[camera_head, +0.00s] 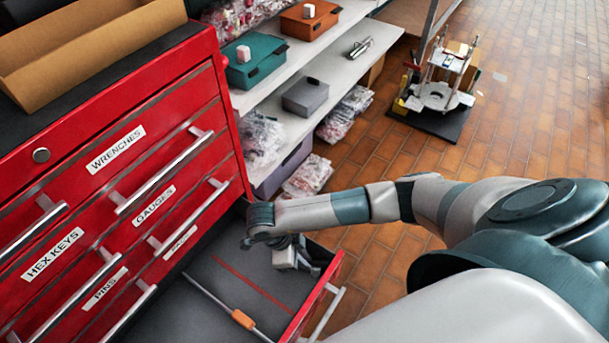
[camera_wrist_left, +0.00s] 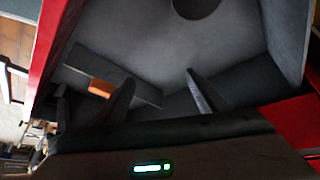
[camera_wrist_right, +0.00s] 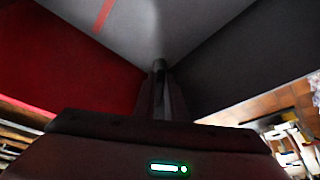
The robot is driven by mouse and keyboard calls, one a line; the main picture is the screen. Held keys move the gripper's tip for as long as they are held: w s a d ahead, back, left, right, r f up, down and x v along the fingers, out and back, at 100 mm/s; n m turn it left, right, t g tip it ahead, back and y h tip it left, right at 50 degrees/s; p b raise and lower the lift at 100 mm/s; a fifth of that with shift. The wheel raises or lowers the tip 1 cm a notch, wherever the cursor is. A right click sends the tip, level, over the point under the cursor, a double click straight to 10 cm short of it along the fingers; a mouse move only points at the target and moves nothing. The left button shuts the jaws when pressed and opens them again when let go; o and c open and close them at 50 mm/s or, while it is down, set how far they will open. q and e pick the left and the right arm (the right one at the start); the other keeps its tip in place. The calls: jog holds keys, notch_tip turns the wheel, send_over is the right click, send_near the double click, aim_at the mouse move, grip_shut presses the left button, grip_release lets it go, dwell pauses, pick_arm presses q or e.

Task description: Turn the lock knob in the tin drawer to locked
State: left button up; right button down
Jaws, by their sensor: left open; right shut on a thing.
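An open drawer (camera_head: 321,297) with a grey floor and red sides juts from the red tool chest. My right gripper (camera_wrist_right: 160,78) reaches down into the drawer's corner, fingers closed around a small grey thing (camera_wrist_right: 159,64) that looks like the lock knob, mostly hidden by the fingers. In the head view my right gripper (camera_head: 306,262) is near the drawer's far right corner. My left gripper (camera_wrist_left: 162,95) is open and empty, seen only in its wrist view, facing a grey interior. The knob's marking and position cannot be read.
A thin rod with an orange piece (camera_head: 243,319) lies across the drawer floor near a red stripe (camera_head: 255,284). Closed drawers with bar handles (camera_head: 166,170) are beside it. A shelf (camera_head: 325,68) with boxes and bags stands behind.

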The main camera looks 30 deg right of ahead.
jog(key=m, duration=0.2)
jog(key=w+d+m+g+y+p, duration=0.1)
jog(key=m, duration=0.1)
jog(key=shift+m, duration=0.3)
pick_arm(q)
jog(key=shift+s+a+f+g+y, duration=0.1)
jog(key=shift+s+a+g+y, duration=0.15)
jog(key=shift+a, duration=0.35)
jog(key=shift+s+a+f+g+y, duration=0.15)
jog(key=shift+s+a+g, duration=0.2)
jog(key=shift+a, duration=0.2)
pick_arm(e)
jog(key=shift+d+m+y, duration=0.1)
jog(key=shift+m+y, duration=0.2)
pick_arm(q)
jog(key=shift+w+r, duration=0.15)
jog(key=shift+w, duration=0.1)
pick_arm(e)
jog(key=c, duration=1.8)
grip_release()
pick_arm(q)
jog(key=shift+s+d, duration=0.1)
jog(key=shift+s, duration=0.4)
pick_arm(e)
jog(key=shift+w+d, duration=0.1)
